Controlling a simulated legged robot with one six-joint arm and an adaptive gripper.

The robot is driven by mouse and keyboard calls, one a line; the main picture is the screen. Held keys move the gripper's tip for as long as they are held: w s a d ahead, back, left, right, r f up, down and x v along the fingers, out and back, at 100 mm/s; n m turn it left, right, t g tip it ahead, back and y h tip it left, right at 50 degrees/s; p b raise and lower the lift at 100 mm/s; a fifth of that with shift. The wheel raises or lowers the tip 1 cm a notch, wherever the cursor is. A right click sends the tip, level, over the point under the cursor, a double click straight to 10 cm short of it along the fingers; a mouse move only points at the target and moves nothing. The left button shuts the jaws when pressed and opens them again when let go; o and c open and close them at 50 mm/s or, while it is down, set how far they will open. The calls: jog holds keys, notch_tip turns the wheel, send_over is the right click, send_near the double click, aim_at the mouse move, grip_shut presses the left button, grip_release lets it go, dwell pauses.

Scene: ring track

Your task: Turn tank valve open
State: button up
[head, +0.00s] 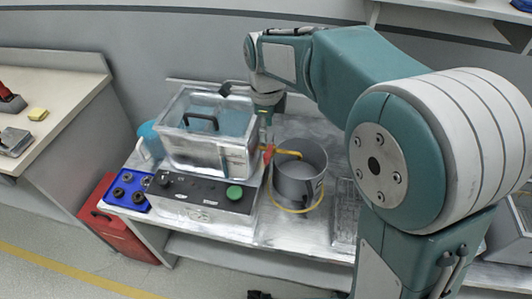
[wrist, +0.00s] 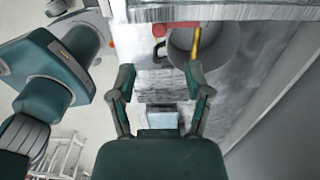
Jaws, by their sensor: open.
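The tank (head: 178,150) is a clear-walled metal-framed box of bluish water with a black-handled lid, on the bench. A small red valve handle (head: 267,154) sits at its right side, by a yellow spout or hose (head: 288,153) that reaches over a grey pot (head: 297,186). In the wrist view, a red piece (wrist: 176,25), apparently the valve handle, lies beyond the fingertips, beside the yellow hose (wrist: 196,40). My gripper (wrist: 160,76) is open and empty, its fingers apart. In the head view it hangs near the tank's right side, partly hidden; contact with the valve cannot be told.
A control box (head: 205,199) with a green button stands before the tank. A blue tray (head: 127,190) of dark knobs is at its left. A wire rack (head: 345,205) lies right of the pot. A red toolbox (head: 112,225) is on the floor. A wall stands behind the bench.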

aim_at(266, 155)
notch_tip(266, 155, down, 10)
jog(key=shift+r, duration=0.25)
grip_shut()
